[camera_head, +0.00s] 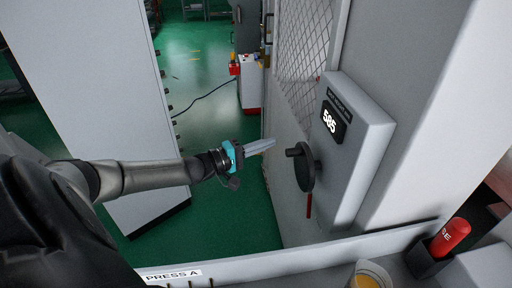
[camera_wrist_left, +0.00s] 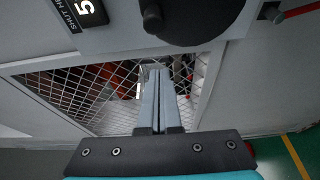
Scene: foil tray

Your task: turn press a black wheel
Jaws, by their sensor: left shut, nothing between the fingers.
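The black wheel (camera_head: 304,168) is mounted on the side of a light grey control box (camera_head: 362,150), with a handle knob sticking out to the left. It also shows at the top of the left wrist view (camera_wrist_left: 195,18), partly cut off. A display on the box (camera_head: 333,121) reads 585. My left gripper (camera_head: 272,143) is shut and empty, just to the left of the wheel's knob in the head view, apparently apart from it. In the left wrist view its closed fingers (camera_wrist_left: 155,72) point up towards the wheel. My right gripper is not in view.
A mesh guard (camera_head: 302,40) stands behind the box. A tall grey cabinet (camera_head: 90,90) is at the left. A sill labelled PRESS A (camera_head: 172,275) runs along the front, with a red object (camera_head: 450,238) at right. Green floor lies open between.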

